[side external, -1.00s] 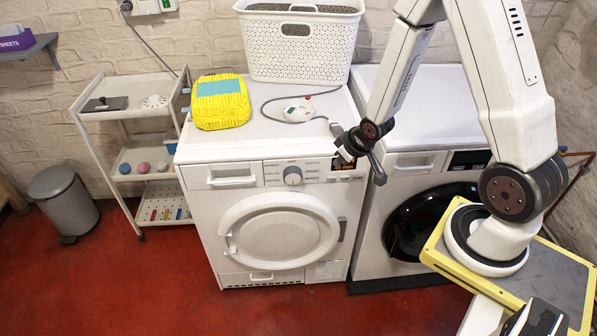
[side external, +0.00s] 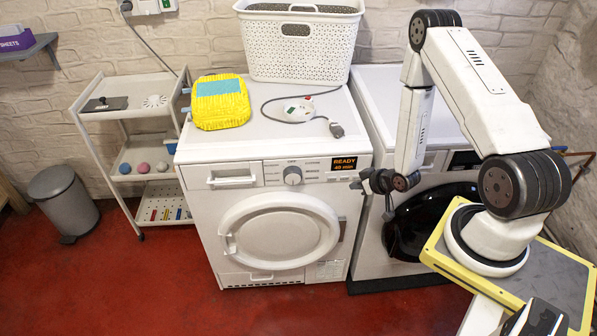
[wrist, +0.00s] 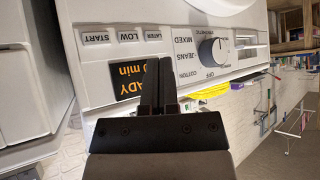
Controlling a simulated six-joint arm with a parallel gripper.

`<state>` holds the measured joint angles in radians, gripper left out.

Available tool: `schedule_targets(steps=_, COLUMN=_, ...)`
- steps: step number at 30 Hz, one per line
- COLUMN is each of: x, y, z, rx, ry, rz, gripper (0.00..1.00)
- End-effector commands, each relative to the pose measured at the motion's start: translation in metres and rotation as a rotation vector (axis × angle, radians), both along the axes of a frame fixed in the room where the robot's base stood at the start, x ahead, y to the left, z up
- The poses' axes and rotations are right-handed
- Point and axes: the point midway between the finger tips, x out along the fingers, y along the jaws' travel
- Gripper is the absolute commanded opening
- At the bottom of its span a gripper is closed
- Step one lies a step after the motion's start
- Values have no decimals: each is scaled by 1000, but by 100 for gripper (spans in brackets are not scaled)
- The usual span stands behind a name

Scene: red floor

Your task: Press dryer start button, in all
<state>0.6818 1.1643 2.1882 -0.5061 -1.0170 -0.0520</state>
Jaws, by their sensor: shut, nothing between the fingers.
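The white dryer (side external: 280,225) stands in the middle of the side view, its round door closed. Its lit display (side external: 343,164) reads READY and 40 min. In the wrist view the panel is upside down: the START button (wrist: 96,38) is at the left end of a row with LOW and LATER, beside the display (wrist: 128,80). The dial (wrist: 212,51) is to the right. My gripper (side external: 364,182) is at the right edge of the dryer front, below the display. In the wrist view my gripper (wrist: 158,62) is shut and empty, its fingers overlapping the panel; contact cannot be told.
A second machine with a black door (side external: 425,222) stands right of the dryer. A white basket (side external: 298,55), a yellow cloth bundle (side external: 220,112) and a white socket block (side external: 299,110) with a cable sit on top. A trolley (side external: 125,95) stands left. The floor (side external: 170,290) ahead is clear.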

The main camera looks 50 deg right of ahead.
Motion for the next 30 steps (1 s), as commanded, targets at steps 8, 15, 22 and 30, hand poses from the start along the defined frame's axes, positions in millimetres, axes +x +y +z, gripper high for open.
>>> schedule_targets(steps=8, x=-25, y=-2, z=-31, rx=47, ry=-112, rz=-53, gripper=0)
schedule_targets(steps=15, x=-43, y=1, z=-47, rx=79, ry=-201, rz=-97, gripper=0)
schedule_targets(steps=22, x=-51, y=3, z=-52, rx=91, ry=-245, rz=-119, gripper=0)
schedule_targets(steps=30, x=-51, y=3, z=-53, rx=93, ry=-251, rz=-121, gripper=0)
